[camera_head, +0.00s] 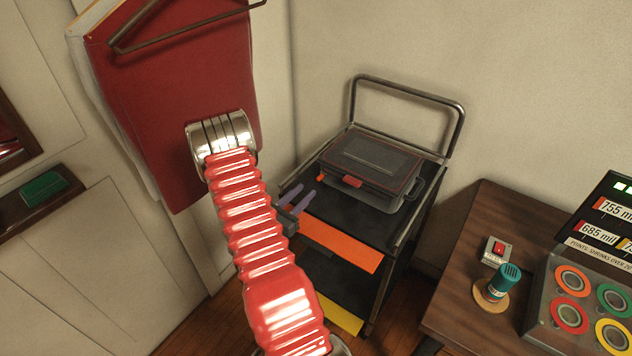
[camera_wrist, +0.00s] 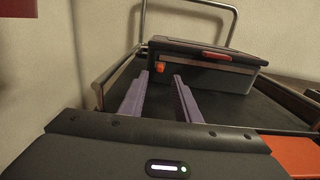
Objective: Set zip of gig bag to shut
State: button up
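The gig bag (camera_head: 378,158) is a dark grey, box-shaped case lying flat on the cart's top shelf. A thin red line runs around its lid edge. A small orange-red tab (camera_head: 320,177), which looks like the zip pull, sits at its near left corner; it also shows in the wrist view (camera_wrist: 159,68). A red handle-like piece (camera_head: 353,181) is on the front. The lid looks down; I cannot tell how far the zip is closed. My gripper (camera_head: 305,191) is open and empty, short of the tab. In the wrist view its purple fingers (camera_wrist: 160,75) point towards the tab.
The black cart (camera_head: 335,213) has a metal push bar (camera_head: 408,93) behind the bag and orange and yellow shelf edges. A wooden table (camera_head: 460,265) with a switch, a teal-topped stamp and a button panel stands right. A red hanging cloth (camera_head: 170,80) is at left.

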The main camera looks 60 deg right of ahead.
aim_at(318, 180)
jog(key=d, duration=0.2)
jog(key=s+d, duration=0.1)
jog(key=d, duration=0.4)
jog(key=shift+s+d, duration=0.2)
jog(key=shift+d, duration=0.2)
grip_shut()
jog(key=shift+a, duration=0.15)
jog(key=shift+s, duration=0.1)
